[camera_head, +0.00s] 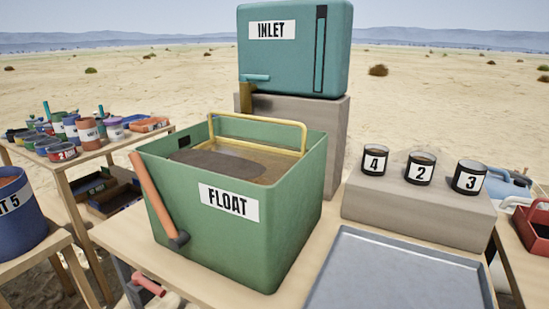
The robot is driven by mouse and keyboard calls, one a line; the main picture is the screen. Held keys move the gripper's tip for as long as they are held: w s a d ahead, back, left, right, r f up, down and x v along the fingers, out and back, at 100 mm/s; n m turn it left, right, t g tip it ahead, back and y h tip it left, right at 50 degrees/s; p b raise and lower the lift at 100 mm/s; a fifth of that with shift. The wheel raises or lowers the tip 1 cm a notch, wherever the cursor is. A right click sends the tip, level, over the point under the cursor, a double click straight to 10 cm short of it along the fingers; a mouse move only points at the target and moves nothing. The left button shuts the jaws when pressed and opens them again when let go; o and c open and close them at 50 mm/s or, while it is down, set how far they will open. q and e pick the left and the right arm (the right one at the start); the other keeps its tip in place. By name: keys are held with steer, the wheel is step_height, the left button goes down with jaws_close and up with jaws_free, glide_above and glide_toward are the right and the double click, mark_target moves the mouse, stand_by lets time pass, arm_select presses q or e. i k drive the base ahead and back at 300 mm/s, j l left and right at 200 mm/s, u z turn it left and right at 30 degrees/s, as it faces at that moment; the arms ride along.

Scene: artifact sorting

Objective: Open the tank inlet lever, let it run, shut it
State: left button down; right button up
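The teal inlet tank (325,84) labelled INLET stands on a grey block at the back. A short teal lever (256,77) sticks out level to the left from its lower left. A brownish spout (246,98) is below the lever; I cannot tell if water runs from it. The green tank (272,238) labelled FLOAT stands in front, below it. It holds brownish water (236,150) with a dark patch at the left, and a yellow frame (262,120) spans it. An orange lever (152,190) slants on its left side. Neither gripper is in view.
Three dark numbered cups, 4 (375,158), 2 (420,166) and 3 (468,177), stand on a grey block at right. An empty metal tray (395,280) lies in front. A side table at left holds several cans. A red-handled part (147,284) is below the table edge.

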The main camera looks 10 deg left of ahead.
mark_target(246, 77)
steer(key=j+u, duration=0.1)
steer(key=j, duration=0.4)
steer(key=i+j+u, duration=0.1)
steer(key=j, duration=0.35)
steer(key=i+j, duration=0.15)
steer(key=j, duration=0.35)
steer(key=k+u, duration=0.05)
